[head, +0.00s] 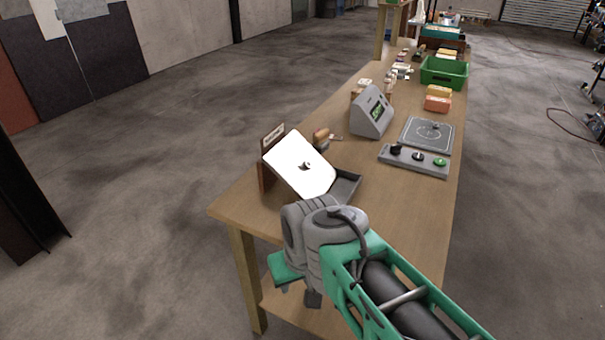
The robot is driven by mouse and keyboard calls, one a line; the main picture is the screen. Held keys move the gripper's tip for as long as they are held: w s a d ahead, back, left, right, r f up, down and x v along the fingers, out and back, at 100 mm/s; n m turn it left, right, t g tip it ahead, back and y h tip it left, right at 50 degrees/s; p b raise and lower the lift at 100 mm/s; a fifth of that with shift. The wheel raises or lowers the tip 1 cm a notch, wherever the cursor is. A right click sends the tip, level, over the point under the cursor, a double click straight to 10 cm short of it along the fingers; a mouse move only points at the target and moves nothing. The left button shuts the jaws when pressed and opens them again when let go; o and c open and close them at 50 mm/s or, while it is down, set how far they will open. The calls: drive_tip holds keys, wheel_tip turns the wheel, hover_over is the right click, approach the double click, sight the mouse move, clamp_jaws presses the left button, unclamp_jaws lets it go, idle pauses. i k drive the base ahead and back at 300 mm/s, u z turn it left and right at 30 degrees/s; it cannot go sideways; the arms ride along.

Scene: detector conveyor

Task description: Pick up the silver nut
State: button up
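I cannot pick out the silver nut with certainty. A small dark piece (304,167) lies on a tilted white panel (287,155) at the near left end of the wooden table, and it is too small to identify. Another small grey item (435,127) shows on a square grey plate (416,142) farther back on the right. My gripper (298,284) is low at the near end of the table, in front of the panel. It is mostly hidden behind my grey wrist, so its fingers cannot be made out.
A dark tray (346,187) sits below the panel. A green crate (443,73) and orange blocks (437,104) are farther back. The table's near right surface (405,205) is clear.

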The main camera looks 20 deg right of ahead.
sight(308, 165)
drive_tip(key=u, duration=2.85)
drive_tip(key=k, duration=2.05)
drive_tip(key=z, duration=0.9)
drive_tip(key=i, duration=0.5)
drive_tip(key=z, duration=0.05)
